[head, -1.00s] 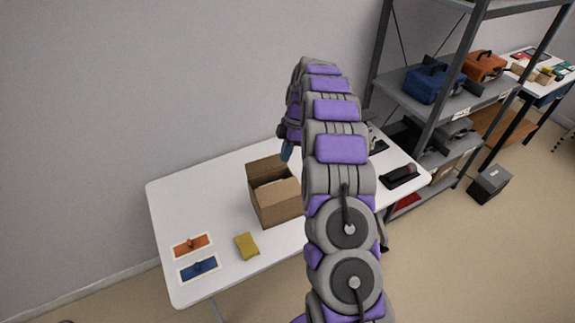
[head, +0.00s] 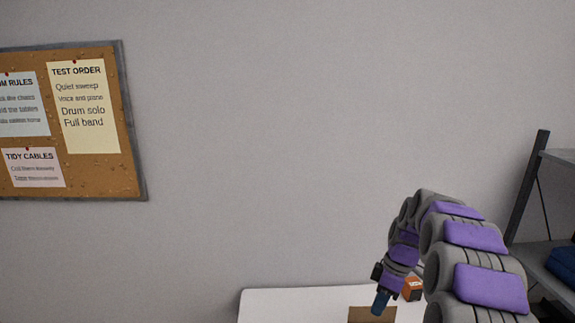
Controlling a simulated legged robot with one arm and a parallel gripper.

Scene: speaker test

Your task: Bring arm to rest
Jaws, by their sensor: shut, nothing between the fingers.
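My arm rises at the lower right of the head view, grey with purple pads, and bends over at its top. My gripper (head: 381,302) hangs at its end, pointing down. It is shut and holds nothing. It appears in front of the top edge of a brown cardboard box (head: 364,315) on the white table (head: 285,305). The gap between gripper and box cannot be told. Most of the box and table lies below the picture.
A small orange object (head: 412,289) shows beside my gripper, partly hidden by my arm. A grey shelf rack (head: 527,190) stands at the right with a blue case (head: 563,262). A cork board (head: 90,175) with paper notices hangs on the wall at left. The wall between is bare.

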